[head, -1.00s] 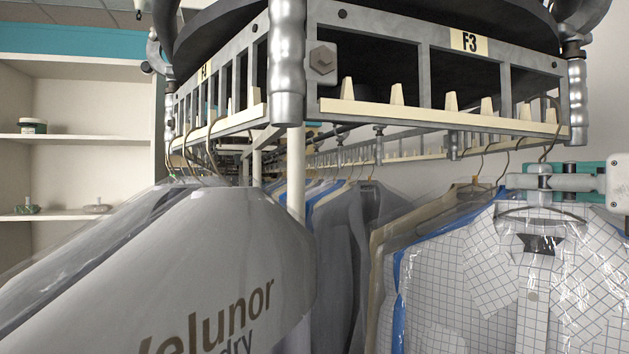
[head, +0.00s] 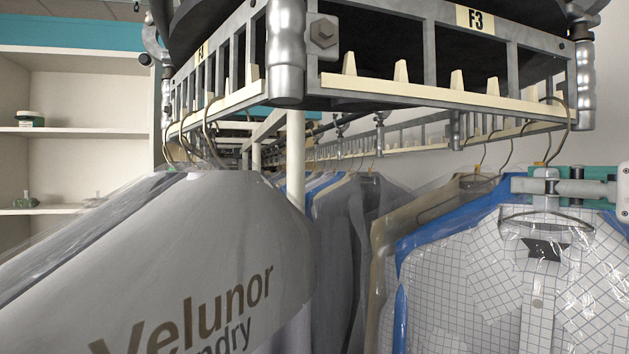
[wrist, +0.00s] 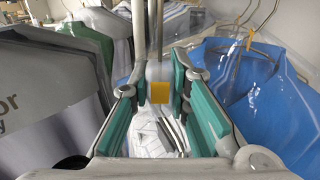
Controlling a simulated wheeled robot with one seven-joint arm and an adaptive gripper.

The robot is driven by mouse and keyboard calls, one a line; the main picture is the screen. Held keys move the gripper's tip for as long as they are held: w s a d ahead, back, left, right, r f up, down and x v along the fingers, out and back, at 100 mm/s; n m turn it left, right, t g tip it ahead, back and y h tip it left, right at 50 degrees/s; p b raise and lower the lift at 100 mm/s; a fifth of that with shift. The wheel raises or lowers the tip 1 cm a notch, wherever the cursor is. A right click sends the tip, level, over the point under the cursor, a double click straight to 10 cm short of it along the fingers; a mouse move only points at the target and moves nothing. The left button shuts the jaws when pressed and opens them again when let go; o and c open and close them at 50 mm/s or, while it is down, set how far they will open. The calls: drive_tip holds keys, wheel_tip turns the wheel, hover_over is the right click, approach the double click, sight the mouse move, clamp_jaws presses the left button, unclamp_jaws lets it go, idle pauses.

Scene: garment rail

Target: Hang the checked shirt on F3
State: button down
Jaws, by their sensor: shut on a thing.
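The checked shirt (head: 480,285), white with dark grid lines under clear film, hangs at the right of the head view. Its wire hanger hook (head: 569,115) rises in front of the right end of the F3 rail (head: 440,85); I cannot tell whether it bears on the rail. The F3 label (head: 475,19) is above. My gripper (head: 545,187) is shut on the hanger's neck, just below the rail. In the wrist view the teal-padded fingers of my gripper (wrist: 160,105) flank the neck and its yellow tag (wrist: 160,92), with the shirt (wrist: 150,130) beneath.
Grey bagged garments (head: 200,250) hang on the left rail side. A blue garment (head: 440,235) hangs close behind the shirt, also in the wrist view (wrist: 255,95). Several upright cream pegs (head: 401,71) divide the rail. A metal post (head: 287,50) stands at its left corner.

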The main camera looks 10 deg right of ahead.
drive_tip(key=shift+f, duration=0.15)
drive_tip(key=c, duration=1.4)
unclamp_jaws()
drive_tip(key=shift+c, duration=0.2)
drive_tip(key=shift+s, duration=0.1)
drive_tip(key=v, duration=1.2)
